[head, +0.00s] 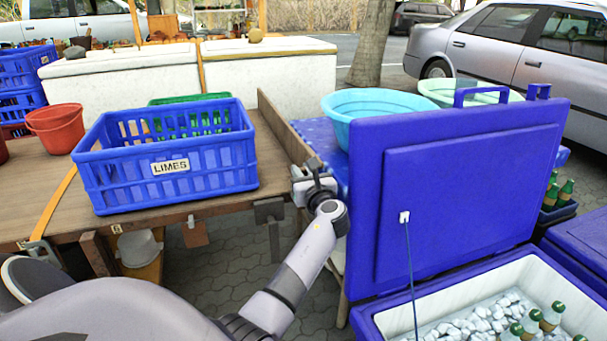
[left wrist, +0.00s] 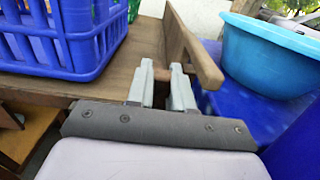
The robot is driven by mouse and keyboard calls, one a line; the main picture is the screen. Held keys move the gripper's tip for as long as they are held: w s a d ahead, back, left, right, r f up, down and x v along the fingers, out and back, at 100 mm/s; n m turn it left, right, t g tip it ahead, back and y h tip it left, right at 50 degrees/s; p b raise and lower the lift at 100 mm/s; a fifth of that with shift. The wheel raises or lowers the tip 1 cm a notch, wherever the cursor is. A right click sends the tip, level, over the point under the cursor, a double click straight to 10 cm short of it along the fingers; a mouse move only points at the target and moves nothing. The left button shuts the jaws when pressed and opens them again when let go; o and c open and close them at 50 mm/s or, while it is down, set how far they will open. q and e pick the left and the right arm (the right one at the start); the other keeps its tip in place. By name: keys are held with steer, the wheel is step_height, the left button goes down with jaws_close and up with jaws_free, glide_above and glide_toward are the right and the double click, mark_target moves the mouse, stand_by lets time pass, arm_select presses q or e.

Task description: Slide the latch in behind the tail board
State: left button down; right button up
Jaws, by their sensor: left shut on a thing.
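The wooden tail board (head: 284,126) stands on edge along the right end of the wooden table. In the left wrist view the tail board (left wrist: 196,54) rises just beyond and to the right of my fingers. My left gripper (head: 308,180) is at the near end of the board, by the table's front right corner. In the left wrist view my left gripper (left wrist: 163,80) is shut on a small brown piece, which looks like the latch (left wrist: 161,75). The fingers cover most of it, and I cannot tell how it sits against the board. My right gripper is not in view.
A blue crate labelled LIMES (head: 165,160) stands on the table (head: 60,208), left of my gripper. The blue cooler's raised lid (head: 465,190) stands close on the right. A light-blue basin (head: 372,106) sits behind the lid. A grey bracket (head: 268,212) hangs under the table's front edge.

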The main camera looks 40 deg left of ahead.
arm_select(q)
steer(key=c, duration=1.3)
jaws_free()
steer(key=shift+a+r, duration=0.15)
steer(key=shift+o, duration=1)
steer(key=shift+d, duration=0.35)
steer(key=p+v, duration=0.1)
steer(key=v, duration=0.5)
steer(key=shift+s, duration=0.3)
